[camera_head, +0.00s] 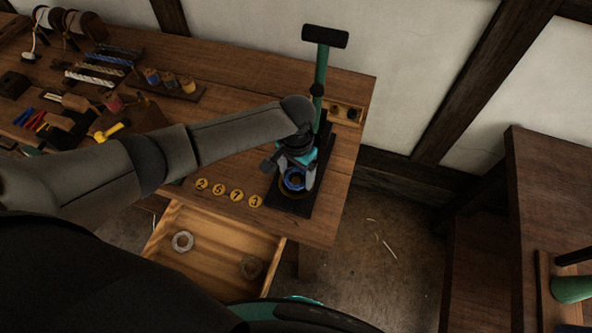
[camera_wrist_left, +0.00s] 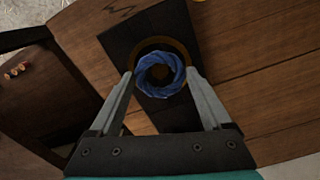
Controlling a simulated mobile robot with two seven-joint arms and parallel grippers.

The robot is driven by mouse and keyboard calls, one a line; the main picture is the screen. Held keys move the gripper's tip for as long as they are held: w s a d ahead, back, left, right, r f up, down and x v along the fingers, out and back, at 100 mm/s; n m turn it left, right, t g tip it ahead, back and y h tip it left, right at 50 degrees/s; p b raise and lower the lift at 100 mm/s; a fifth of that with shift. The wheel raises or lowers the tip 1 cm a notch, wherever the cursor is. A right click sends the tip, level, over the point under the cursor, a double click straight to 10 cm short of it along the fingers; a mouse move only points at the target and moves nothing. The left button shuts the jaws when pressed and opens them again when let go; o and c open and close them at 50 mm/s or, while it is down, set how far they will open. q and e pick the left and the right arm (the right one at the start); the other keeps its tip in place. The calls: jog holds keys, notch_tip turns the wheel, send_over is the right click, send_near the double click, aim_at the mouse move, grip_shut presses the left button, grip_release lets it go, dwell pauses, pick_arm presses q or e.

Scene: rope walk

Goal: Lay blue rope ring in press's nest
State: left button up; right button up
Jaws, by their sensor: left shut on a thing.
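The blue rope ring (camera_head: 294,181) is between the fingertips of my left gripper (camera_head: 296,178), which is shut on it. In the left wrist view the ring (camera_wrist_left: 160,74) lies flat between the two fingers (camera_wrist_left: 160,78). The press (camera_head: 320,75) has a green post, a black cross handle and a dark base plate. Its round brown nest (camera_head: 297,193) is directly under the ring, and its rim (camera_wrist_left: 152,45) shows around the ring in the wrist view. I cannot tell whether the ring touches the nest. My right gripper is not in view.
An open drawer (camera_head: 215,262) below the bench front holds a pale ring (camera_head: 182,241) and a brown ring (camera_head: 251,267). Several round numbered tags (camera_head: 219,191) lie along the bench edge. Tools and rope pieces (camera_head: 95,68) crowd the left. Another wooden table (camera_head: 545,190) stands right.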

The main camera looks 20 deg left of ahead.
pick_arm(q)
jog(key=shift+f, duration=0.6)
jog(key=o, duration=1.1)
notch_tip(320, 180, up, 15)
jog(key=shift+r+p, duration=0.15)
jog(key=shift+p, duration=0.65)
jog(key=shift+s, duration=0.1)
